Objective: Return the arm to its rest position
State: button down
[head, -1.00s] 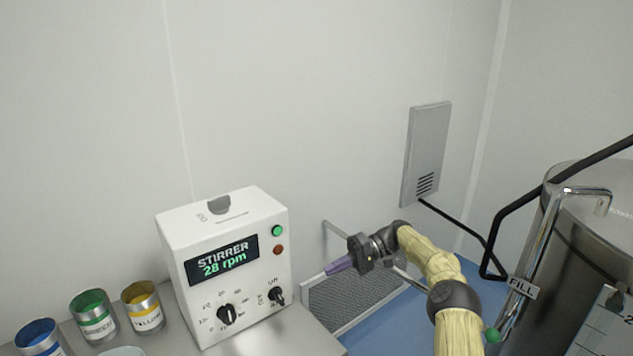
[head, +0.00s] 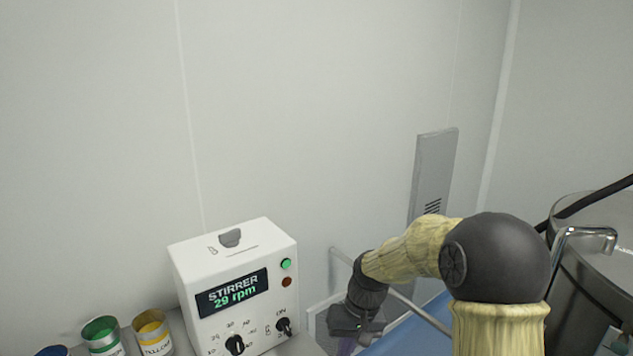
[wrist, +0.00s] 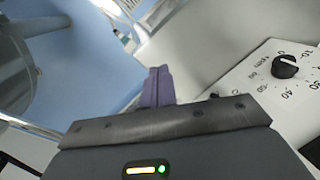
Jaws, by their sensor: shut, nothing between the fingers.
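My gripper (head: 346,346) hangs pointing down at the lower middle of the head view, right of the stirrer box; its fingertips are partly cut off by the lower edge. In the wrist view my gripper (wrist: 157,72) shows purple fingers pressed together with nothing between them. My arm is folded, with the elbow raised high at the right of the head view.
The white stirrer box (head: 236,262) reads 29 rpm, with a green lamp lit. Its panel (wrist: 285,85) is close right of the fingers in the wrist view. Paint cans (head: 152,333) stand left. A steel tank (head: 590,262) stands right. A rail (head: 420,312) runs behind my arm.

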jog(key=s+d+r+m+t+h+p, duration=0.1)
jog(key=s+d, duration=0.3)
jog(key=s, duration=0.3)
jog(key=s+d+r+t+h+p, duration=0.1)
jog(key=s+d+r+t, duration=0.1)
jog(key=s+d, duration=0.3)
jog(key=s, duration=0.3)
jog(key=shift+m+h, duration=0.3)
jog(key=shift+m, duration=0.1)
jog(key=c, duration=1.5)
grip_release()
jog(key=shift+w, duration=0.1)
jog(key=shift+o, duration=0.2)
jog(key=shift+w, duration=0.1)
